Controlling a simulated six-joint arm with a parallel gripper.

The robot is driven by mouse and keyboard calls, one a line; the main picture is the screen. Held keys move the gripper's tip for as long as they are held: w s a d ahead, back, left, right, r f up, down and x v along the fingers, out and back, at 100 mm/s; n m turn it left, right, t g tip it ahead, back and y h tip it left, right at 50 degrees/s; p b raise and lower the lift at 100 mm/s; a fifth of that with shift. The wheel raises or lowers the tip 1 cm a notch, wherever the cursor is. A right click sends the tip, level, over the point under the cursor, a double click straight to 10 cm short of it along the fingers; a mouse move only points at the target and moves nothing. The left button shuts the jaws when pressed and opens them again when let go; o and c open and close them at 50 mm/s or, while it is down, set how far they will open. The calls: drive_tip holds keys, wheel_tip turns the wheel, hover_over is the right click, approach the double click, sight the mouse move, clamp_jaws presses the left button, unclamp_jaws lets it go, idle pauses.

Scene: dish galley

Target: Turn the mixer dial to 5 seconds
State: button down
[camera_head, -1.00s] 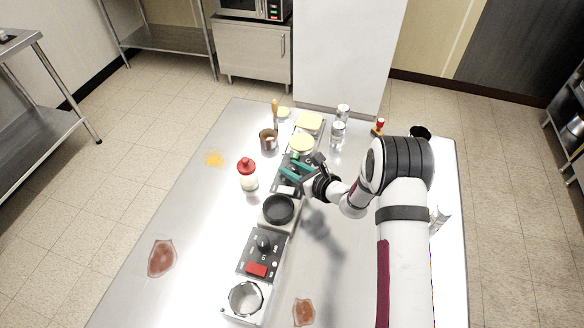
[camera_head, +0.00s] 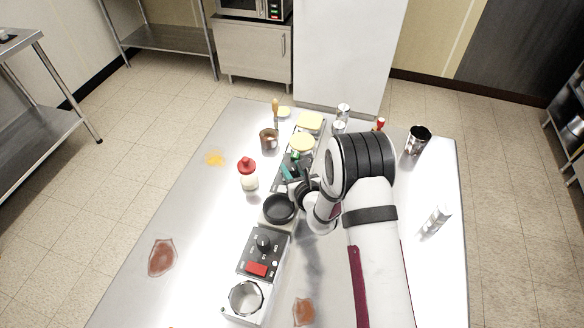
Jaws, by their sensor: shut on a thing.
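My gripper (camera_head: 288,173) reaches in from the right over the far black control panel (camera_head: 307,163), its teal fingertips low at the panel. It is shut on what appears to be that panel's dial, which the fingers hide. I cannot read the dial's setting or the panel's marks. A round black bowl (camera_head: 279,209) sits on a light base just in front of this panel. A second, nearer black panel (camera_head: 250,262) carries a black dial (camera_head: 263,243), white marks and a red button (camera_head: 257,269). It stands apart from my gripper.
A red-capped bottle (camera_head: 248,177) stands left of the gripper. Yellow-topped containers (camera_head: 309,123) and a brown cup (camera_head: 268,140) stand behind it. A steel ring-shaped vessel (camera_head: 245,297) is in front. A steel cup (camera_head: 417,141) and a clear shaker (camera_head: 436,219) stand right.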

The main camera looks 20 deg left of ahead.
drive_tip(key=shift+a, duration=0.1)
drive_tip(key=c, duration=0.5)
unclamp_jaws()
drive_tip(key=shift+c, duration=0.2)
drive_tip(key=v, duration=1.6)
drive_tip(key=shift+w+r, duration=0.1)
drive_tip(key=shift+w, duration=0.05)
